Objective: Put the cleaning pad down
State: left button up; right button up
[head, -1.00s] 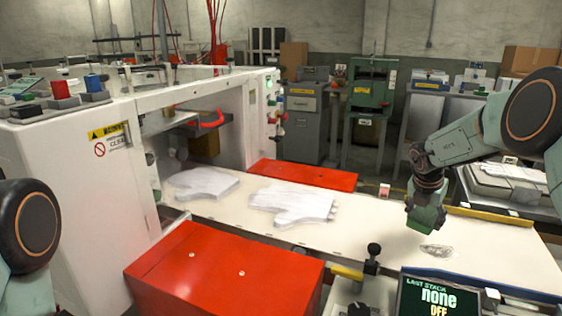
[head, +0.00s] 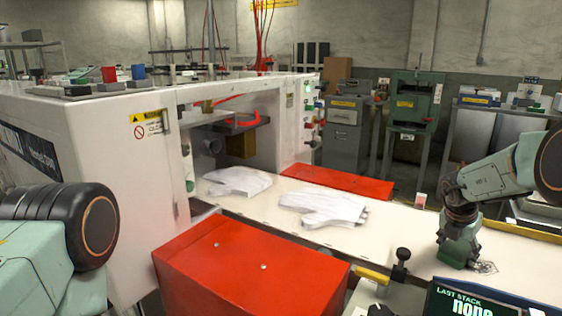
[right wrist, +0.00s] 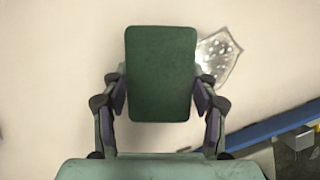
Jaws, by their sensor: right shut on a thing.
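The cleaning pad (right wrist: 160,72) is a dark green rounded block, seen from above in the right wrist view. My right gripper (right wrist: 160,95) is shut on it, one finger against each side. In the head view my right gripper (head: 460,245) is low over the white table (head: 420,232), with the green pad (head: 458,260) below it. I cannot tell whether the pad touches the table. A clear, shiny crumpled piece of film (head: 485,267) lies just right of the pad; it also shows in the right wrist view (right wrist: 217,56). My left gripper is not in view.
Two stacks of white gloves, one near (head: 322,208) and one farther left (head: 236,182), lie on the table by the white machine (head: 110,165). A red box (head: 250,265) stands at the front. A black knob (head: 402,255) and a display (head: 470,300) stand at the near edge.

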jog(key=shift+s+d+f, duration=0.1)
jog(key=shift+s+d, duration=0.1)
jog(key=shift+d, duration=0.1)
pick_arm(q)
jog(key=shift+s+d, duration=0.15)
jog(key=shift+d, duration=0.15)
pick_arm(e)
jog(key=shift+a, duration=0.15)
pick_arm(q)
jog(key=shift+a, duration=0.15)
pick_arm(e)
jog(key=shift+w, duration=0.1)
